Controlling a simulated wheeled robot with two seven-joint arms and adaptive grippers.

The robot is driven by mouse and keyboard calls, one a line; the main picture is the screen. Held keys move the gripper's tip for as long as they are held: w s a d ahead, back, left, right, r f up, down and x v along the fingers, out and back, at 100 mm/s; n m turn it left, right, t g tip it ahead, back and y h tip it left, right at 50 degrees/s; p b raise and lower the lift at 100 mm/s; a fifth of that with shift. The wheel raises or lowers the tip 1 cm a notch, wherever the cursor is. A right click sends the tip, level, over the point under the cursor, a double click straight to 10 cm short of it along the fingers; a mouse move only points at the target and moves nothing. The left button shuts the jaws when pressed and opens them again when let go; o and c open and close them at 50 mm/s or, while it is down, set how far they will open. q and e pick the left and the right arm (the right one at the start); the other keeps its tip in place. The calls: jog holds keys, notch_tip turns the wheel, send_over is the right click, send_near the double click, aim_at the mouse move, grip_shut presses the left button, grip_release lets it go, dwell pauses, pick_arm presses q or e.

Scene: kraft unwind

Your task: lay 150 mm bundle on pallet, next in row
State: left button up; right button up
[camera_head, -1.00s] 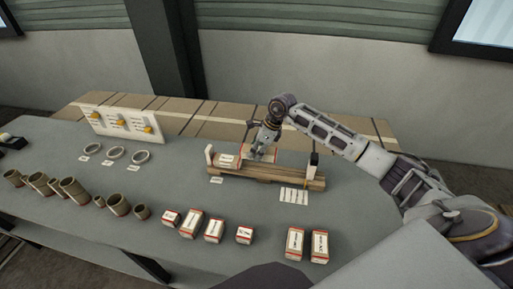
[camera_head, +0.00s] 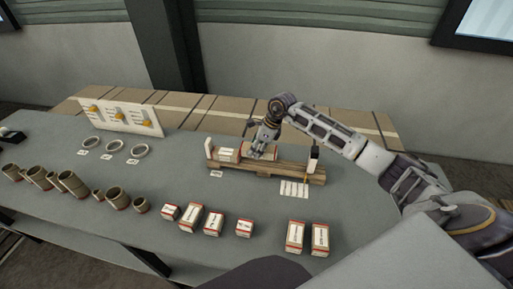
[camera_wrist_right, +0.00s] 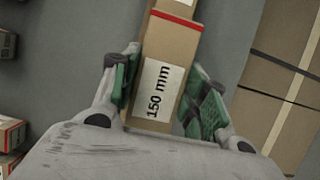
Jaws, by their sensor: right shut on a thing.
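The 150 mm bundle (camera_wrist_right: 180,55) is a brown box with a white "150 mm" label. In the right wrist view it sits between the green-padded fingers of my right gripper (camera_wrist_right: 166,98), which is shut on it. In the head view my right gripper (camera_head: 262,148) is low over the wooden pallet (camera_head: 285,172) and hides much of the bundle. Another labelled bundle (camera_head: 227,156) lies at the pallet's left end, beside the white end block (camera_head: 209,147). I cannot tell whether the held bundle touches the pallet. My left gripper is not in view.
Several red-and-white boxes (camera_head: 213,223) stand along the table's front. Several brown tubes (camera_head: 72,183) and white rings (camera_head: 115,146) are to the left. A dark-topped post (camera_head: 313,158) stands at the pallet's right end. Bare pallet shows right of my gripper.

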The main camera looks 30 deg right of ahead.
aim_at(257, 162)
jog(key=shift+f, duration=0.2)
jog(key=shift+f+b, duration=1.7)
jog(key=shift+f, duration=0.25)
jog(key=shift+f, duration=0.3)
jog(key=o, duration=1.2)
jog(key=shift+c, duration=0.2)
jog(key=shift+r, duration=0.1)
jog(key=shift+v, duration=5.9)
